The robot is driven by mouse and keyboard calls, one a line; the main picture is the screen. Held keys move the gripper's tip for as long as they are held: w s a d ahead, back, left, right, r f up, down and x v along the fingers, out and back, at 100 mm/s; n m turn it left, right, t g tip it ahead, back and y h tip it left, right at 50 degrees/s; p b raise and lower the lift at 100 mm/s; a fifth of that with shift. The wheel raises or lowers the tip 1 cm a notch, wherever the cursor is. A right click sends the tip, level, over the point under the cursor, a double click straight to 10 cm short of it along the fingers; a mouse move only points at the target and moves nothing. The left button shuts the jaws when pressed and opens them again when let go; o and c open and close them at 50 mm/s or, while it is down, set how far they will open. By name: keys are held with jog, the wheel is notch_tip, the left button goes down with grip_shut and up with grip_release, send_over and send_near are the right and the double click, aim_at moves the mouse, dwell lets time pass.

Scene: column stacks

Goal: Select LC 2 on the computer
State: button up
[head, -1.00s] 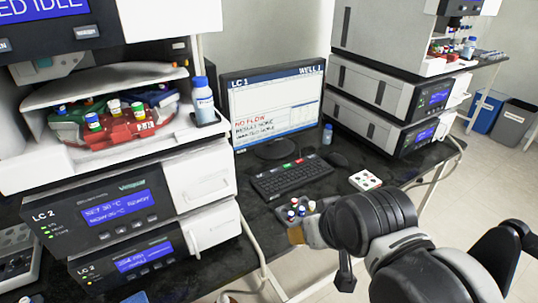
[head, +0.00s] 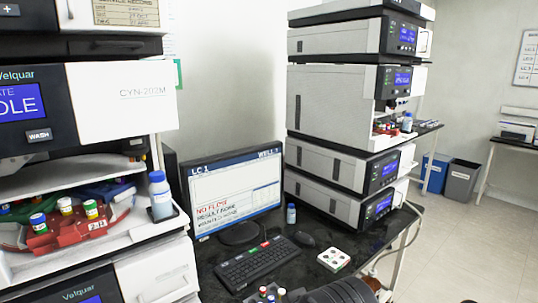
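The computer monitor (head: 235,190) stands on the black bench between two instrument stacks. Its header reads "LC 1" at the left and "WELL" with an unclear character at the right. Red text reads "NO FLOW", with dark lines below that seem to say "RESULT: NONE". The black keyboard (head: 258,262) lies in front of it, with a few coloured keys along its far edge, one of them red. Key labels are too small to read. A dark mouse (head: 303,239) lies right of the keyboard.
The left stack (head: 150,255) holds a red vial tray (head: 80,232) and a blue-capped bottle (head: 160,196). The right stack (head: 335,110) stands behind the mouse. Bins stand on the floor at right.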

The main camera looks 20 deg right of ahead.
grip_shut()
dwell(1.0)
